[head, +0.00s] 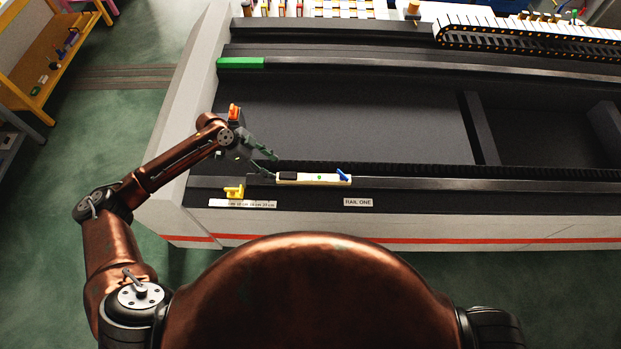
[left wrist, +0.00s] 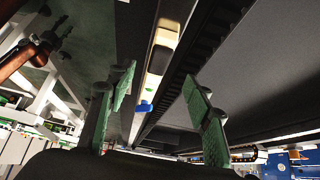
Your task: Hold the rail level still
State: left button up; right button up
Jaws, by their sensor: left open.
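The rail level (head: 322,179) is a slim cream bar with a black block at its left end, a green spot in the middle and a blue lever near its right end. It lies along the front rail (head: 450,184). My left gripper (head: 267,162) is open at the level's left end. In the left wrist view the level (left wrist: 156,65) shows beyond and between the spread green-padded fingers of my left gripper (left wrist: 157,85), with a visible gap on both sides. No contact is visible. My right gripper is not in view.
A yellow stop (head: 234,191) and a scale strip (head: 243,204) are at the front left, left of the "RAIL ONE" label (head: 358,202). A green block (head: 240,62) sits on the rear rail. A cable chain (head: 530,30) runs at back right. The front rail is clear right of the level.

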aim_at(285, 175)
pick_arm(q)
jog(key=shift+x, duration=0.85)
jog(key=shift+b+x, duration=2.45)
jog(key=shift+x, duration=1.1)
jog(key=shift+c, duration=0.5)
grip_shut()
